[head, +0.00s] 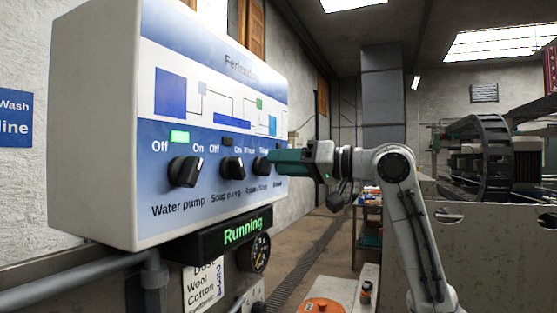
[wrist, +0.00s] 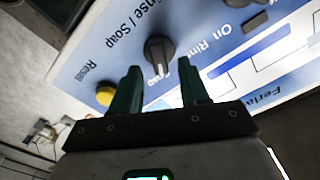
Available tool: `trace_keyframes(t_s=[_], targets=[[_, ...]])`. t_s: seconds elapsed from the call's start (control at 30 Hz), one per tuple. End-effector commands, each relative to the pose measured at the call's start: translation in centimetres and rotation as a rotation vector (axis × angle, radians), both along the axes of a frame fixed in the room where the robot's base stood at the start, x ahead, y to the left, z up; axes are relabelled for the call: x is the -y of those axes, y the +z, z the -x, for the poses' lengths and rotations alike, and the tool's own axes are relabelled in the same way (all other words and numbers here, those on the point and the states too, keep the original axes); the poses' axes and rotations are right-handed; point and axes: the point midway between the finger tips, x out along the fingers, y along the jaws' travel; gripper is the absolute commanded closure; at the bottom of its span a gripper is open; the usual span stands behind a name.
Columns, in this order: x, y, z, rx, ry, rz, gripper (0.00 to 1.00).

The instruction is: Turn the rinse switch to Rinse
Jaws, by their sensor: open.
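The rinse switch is a dark rotary knob (wrist: 158,52) on the white and blue control panel (head: 100,120), with "Rinse" and "Soap" lettering by it. In the head view the knob (head: 262,166) is the rightmost of the row and partly hidden by my gripper (head: 274,157). In the wrist view my gripper (wrist: 158,66) is open, its two green fingers either side of the knob's near end. I cannot tell whether they touch it. Which label the knob points to is not clear.
The water pump knob (head: 186,171) and soap pump knob (head: 232,168) sit left of my gripper. A green lamp (head: 180,137) is lit. A display (head: 240,232) below reads "Running". A yellow Reset button (wrist: 105,95) is close to one finger. Pipes run below the panel.

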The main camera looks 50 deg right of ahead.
Motion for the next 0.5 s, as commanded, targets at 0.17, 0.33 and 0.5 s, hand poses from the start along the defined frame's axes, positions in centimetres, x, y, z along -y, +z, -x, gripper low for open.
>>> trace_keyframes(t_s=[0.17, 0.33, 0.5], targets=[[-0.4, 0.0, -1.3, 0.000, -0.001, 0.000, 0.55], [-0.5, 0.0, -1.6, 0.000, -0.001, 0.000, 0.55], [-0.5, 0.0, -1.6, 0.000, -0.001, 0.000, 0.56]])
